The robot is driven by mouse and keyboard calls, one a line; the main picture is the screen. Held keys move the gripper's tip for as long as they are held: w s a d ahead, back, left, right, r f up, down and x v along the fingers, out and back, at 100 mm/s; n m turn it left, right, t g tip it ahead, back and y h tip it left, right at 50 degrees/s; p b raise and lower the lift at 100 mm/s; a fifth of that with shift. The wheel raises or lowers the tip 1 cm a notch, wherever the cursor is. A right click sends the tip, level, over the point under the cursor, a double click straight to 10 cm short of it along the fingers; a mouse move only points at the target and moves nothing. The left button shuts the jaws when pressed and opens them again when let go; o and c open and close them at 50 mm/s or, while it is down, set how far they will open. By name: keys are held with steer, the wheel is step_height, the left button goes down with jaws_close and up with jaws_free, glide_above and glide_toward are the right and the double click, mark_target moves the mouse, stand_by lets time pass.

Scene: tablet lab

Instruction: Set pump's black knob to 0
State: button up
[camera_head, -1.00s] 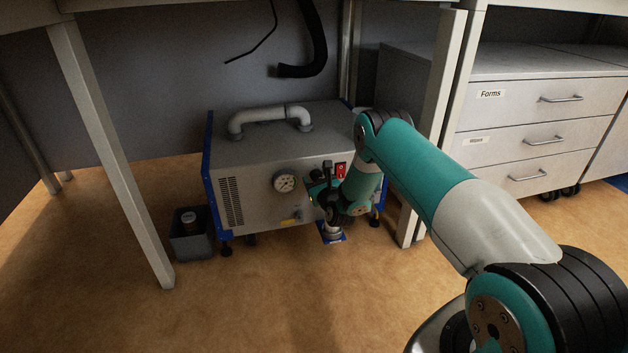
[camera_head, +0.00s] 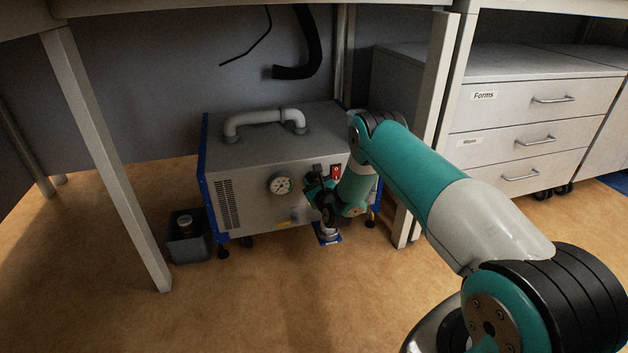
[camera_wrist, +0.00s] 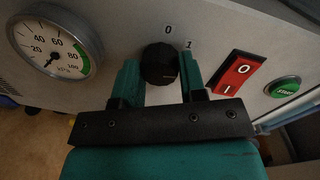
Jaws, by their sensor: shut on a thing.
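The pump (camera_head: 250,185) is a grey box with blue edges on the floor under the bench. Its black knob (camera_wrist: 158,62) shows in the wrist view, with the marks 0 (camera_wrist: 167,30) above it and 1 (camera_wrist: 188,44) to its upper right. My gripper (camera_wrist: 160,72) has one teal finger on each side of the knob and is shut on it. The knob's pointer direction cannot be made out. In the head view my wrist is at the pump's front and hides the knob.
A pressure gauge (camera_wrist: 52,42) is left of the knob. A red rocker switch (camera_wrist: 237,73) and a green START button (camera_wrist: 284,87) are to the right. A bench leg (camera_head: 108,165) and a small dark container (camera_head: 187,240) stand left; a drawer cabinet (camera_head: 535,105) stands right.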

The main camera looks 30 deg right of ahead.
steer(key=n+p, duration=0.1)
steer(key=n, duration=0.3)
steer(key=shift+p, duration=0.3)
steer(key=n+p, duration=0.1)
steer(key=n, duration=0.2)
steer(key=shift+n+g, duration=0.3)
steer(key=shift+n, duration=0.1)
steer(key=n, duration=0.4)
steer(key=shift+a+h+p, duration=0.1)
steer(key=shift+h+p, duration=0.2)
steer(key=shift+p, duration=0.05)
steer(key=shift+n, duration=1.4)
steer(key=o, duration=0.9)
steer(key=shift+o, duration=0.2)
steer(key=shift+p, duration=0.3)
